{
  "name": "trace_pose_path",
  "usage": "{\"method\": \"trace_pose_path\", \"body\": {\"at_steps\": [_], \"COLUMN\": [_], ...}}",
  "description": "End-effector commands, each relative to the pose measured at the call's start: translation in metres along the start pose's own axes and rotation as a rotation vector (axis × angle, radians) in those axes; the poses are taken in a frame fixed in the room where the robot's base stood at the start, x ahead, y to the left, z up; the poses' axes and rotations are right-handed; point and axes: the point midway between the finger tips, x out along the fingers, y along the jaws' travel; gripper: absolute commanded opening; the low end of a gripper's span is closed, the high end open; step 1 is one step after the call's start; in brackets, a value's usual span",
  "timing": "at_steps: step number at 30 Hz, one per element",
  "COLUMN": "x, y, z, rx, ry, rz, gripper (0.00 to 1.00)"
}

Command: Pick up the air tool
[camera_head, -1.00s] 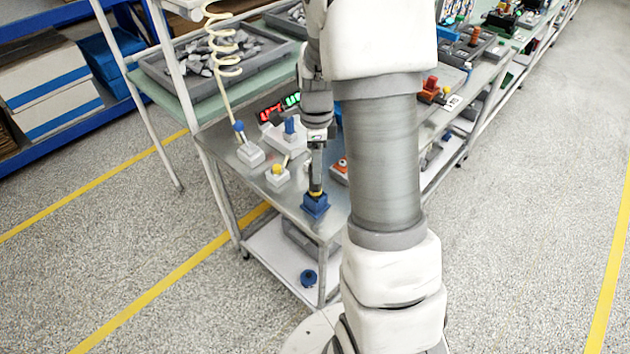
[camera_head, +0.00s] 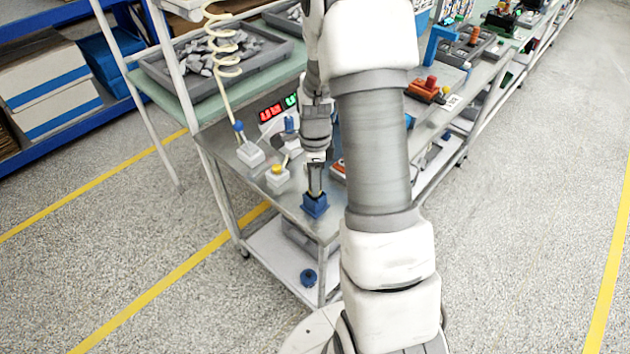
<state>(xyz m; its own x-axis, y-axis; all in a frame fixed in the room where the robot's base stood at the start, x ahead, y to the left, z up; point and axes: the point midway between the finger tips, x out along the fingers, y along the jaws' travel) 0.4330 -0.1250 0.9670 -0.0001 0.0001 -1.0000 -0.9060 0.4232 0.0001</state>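My gripper (camera_head: 315,188) points straight down at the front of the metal bench. Its fingertips are just above or around what stands in a small blue holder (camera_head: 315,206). The black and yellow tool in that holder is now mostly hidden by the gripper. I cannot tell whether the fingers are open or shut on it. A cream coiled hose (camera_head: 222,50) hangs at the left and runs down to a blue-topped fitting (camera_head: 239,127) on a white block (camera_head: 250,154). I cannot tell whether the hose joins the tool in the blue holder.
A white block with a yellow knob (camera_head: 277,175) stands left of my gripper. A red and green lit display (camera_head: 270,113) is behind it. A grey tray of metal parts (camera_head: 270,70) is at the back. A blue round part (camera_head: 308,277) lies on the lower shelf (camera_head: 275,258).

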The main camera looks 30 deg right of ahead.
Motion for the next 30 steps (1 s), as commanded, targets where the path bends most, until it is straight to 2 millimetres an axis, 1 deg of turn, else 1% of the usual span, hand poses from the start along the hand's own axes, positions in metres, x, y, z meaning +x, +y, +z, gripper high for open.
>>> {"method": "trace_pose_path", "body": {"at_steps": [1,5,6,16,20,23,26,29,30], "x": [0.000,0.000,0.000,-0.001,-0.006,-0.013,-0.027,-0.044,-0.047], "y": [0.000,0.000,0.000,-0.001,-0.001,-0.001,-0.001,-0.001,0.002], "z": [0.000,0.000,0.000,0.000,0.000,0.000,0.001,0.000,-0.009], "rx": [0.000,0.000,0.000,0.000,0.000,0.001,-0.001,-0.001,0.004], "ry": [0.000,0.000,0.000,0.000,0.000,0.000,-0.001,0.000,0.000], "rz": [0.000,0.000,0.000,-0.001,-0.003,-0.004,-0.006,-0.006,-0.005], "gripper": [0.31,0.08,0.00,0.00,0.00,0.00,0.00,0.00,0.00]}}
